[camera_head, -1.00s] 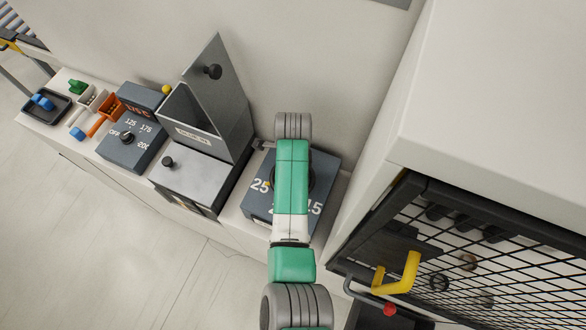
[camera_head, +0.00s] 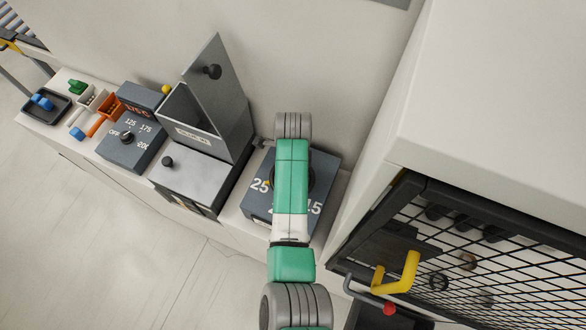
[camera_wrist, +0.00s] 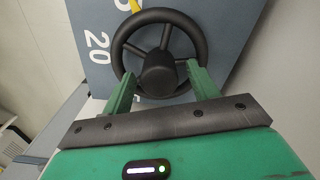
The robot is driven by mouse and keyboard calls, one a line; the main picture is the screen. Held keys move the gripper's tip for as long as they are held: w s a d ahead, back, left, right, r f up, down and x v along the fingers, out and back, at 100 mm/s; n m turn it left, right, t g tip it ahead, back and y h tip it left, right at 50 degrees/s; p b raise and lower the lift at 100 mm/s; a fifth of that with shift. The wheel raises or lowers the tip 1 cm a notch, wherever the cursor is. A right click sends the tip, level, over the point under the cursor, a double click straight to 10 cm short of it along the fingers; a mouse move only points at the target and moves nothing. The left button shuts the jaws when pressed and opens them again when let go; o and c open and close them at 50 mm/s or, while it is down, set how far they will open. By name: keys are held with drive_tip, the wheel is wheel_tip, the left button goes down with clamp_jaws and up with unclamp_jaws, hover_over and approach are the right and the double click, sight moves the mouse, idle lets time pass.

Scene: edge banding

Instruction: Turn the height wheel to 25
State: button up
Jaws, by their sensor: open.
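The height wheel is a black handwheel with spokes and a round hub; it fills the upper middle of the wrist view (camera_wrist: 158,72). In the head view my arm hides most of the wheel and my gripper.
A grey box with a raised lid (camera_head: 222,110) stands left of the panel. Further left are a dial box (camera_head: 128,140) and small orange and white bins (camera_head: 108,108). A white cabinet with a mesh front and yellow handle (camera_head: 408,270) stands close at right.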

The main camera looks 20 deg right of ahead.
drive_tip(key=shift+r, duration=0.1)
wheel_tip(320, 180, up, 8)
drive_tip(key=shift+f+b, duration=0.15)
drive_tip(key=shift+b, duration=0.25)
